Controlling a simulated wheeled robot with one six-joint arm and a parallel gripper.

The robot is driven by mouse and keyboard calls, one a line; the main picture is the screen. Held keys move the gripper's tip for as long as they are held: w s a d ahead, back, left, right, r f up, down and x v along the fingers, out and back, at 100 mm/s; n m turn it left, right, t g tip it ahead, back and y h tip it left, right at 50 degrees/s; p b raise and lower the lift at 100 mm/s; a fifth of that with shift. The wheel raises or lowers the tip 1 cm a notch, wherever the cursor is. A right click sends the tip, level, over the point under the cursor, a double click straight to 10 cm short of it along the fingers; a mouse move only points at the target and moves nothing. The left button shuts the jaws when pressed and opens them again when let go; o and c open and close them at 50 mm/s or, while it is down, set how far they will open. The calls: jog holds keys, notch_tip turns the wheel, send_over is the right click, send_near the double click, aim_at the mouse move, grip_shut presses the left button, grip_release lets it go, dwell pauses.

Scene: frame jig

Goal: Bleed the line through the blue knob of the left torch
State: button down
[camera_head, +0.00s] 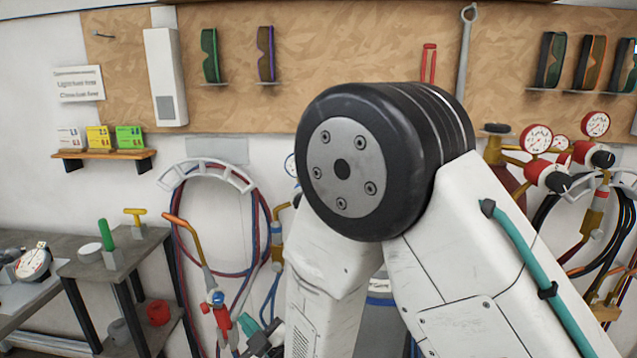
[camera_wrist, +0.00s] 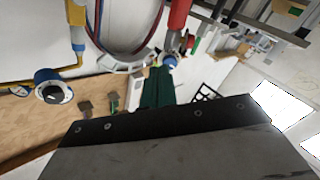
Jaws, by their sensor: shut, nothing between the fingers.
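The left torch hangs by the hose rack in the head view, its orange neck (camera_head: 184,234) curving down to a body with a small blue knob (camera_head: 217,297) and a red part (camera_head: 222,321). My gripper (camera_head: 244,320) is just right of and below the blue knob, its teal fingers partly seen beside my arm. In the wrist view my gripper (camera_wrist: 160,72) is shut and empty. Its dark green fingers end close to the blue knob (camera_wrist: 170,63); I cannot tell whether they touch it. The red torch part (camera_wrist: 179,14) is above the knob there.
A white hose rack (camera_head: 205,172) with red and blue hoses hangs behind the torch. Grey benches (camera_head: 95,265) stand at left. Gauges (camera_head: 537,139) and hoses crowd the right. A blue-ringed regulator knob (camera_wrist: 52,88) shows at left in the wrist view. My arm hides the middle.

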aim_at(218, 297)
jog(key=x, duration=0.7)
jog(key=shift+s+a+r, duration=0.1)
jog(key=shift+s+a, duration=0.05)
jog(key=shift+a, duration=0.05)
dwell(0.8)
jog(key=shift+s+a+f, duration=0.15)
jog(key=shift+f, duration=0.05)
jog(key=shift+s+a+f, duration=0.2)
jog(key=shift+a, duration=0.05)
jog(key=shift+s+a, duration=0.2)
jog(key=shift+a, duration=0.05)
dwell(0.6)
